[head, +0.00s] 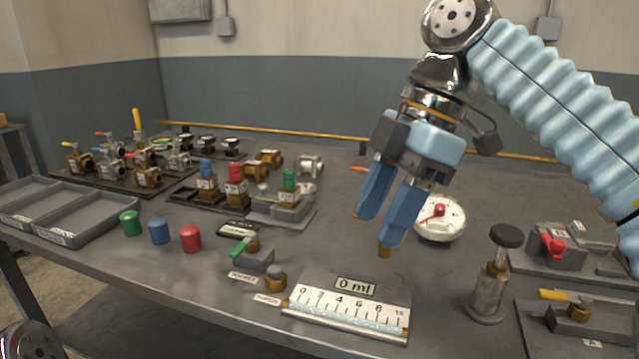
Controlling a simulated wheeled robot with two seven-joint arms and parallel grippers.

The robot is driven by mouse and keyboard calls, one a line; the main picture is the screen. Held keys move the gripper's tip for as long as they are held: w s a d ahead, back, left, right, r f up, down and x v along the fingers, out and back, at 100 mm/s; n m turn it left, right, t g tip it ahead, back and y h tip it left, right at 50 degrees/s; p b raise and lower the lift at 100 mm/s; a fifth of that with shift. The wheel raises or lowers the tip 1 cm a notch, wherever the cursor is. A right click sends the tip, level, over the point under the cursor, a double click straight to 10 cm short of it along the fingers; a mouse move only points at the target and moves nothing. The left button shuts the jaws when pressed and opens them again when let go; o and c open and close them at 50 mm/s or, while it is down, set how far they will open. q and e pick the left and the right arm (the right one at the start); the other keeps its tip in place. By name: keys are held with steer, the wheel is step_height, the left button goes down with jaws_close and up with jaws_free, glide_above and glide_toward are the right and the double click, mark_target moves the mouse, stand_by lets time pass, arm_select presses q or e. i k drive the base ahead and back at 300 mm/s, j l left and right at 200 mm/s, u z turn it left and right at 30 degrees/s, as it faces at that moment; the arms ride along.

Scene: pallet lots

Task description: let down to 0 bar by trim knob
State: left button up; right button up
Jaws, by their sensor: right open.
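A round white gauge (447,230) with a red needle stands right of the middle of the bench; its reading is too small to tell. A brass knob (275,282) sits at the front beside a small label. A green-handled valve (250,252) is just behind it. I cannot read which part is the trim knob. My right gripper (379,226) is open and empty, its blue fingers pointing down, left of the gauge. My left gripper is out of view.
A scale plate reading 0 ml (346,310) lies at the front. A black-topped hand pump (490,285) stands right of it. Red (553,246) and yellow (567,297) handled valves sit at right. Green, blue and red caps (190,239), grey trays (88,222) and several valves fill the left.

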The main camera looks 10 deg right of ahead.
mark_target(383, 253)
steer(key=k+j, duration=0.65)
steer(key=k, duration=0.25)
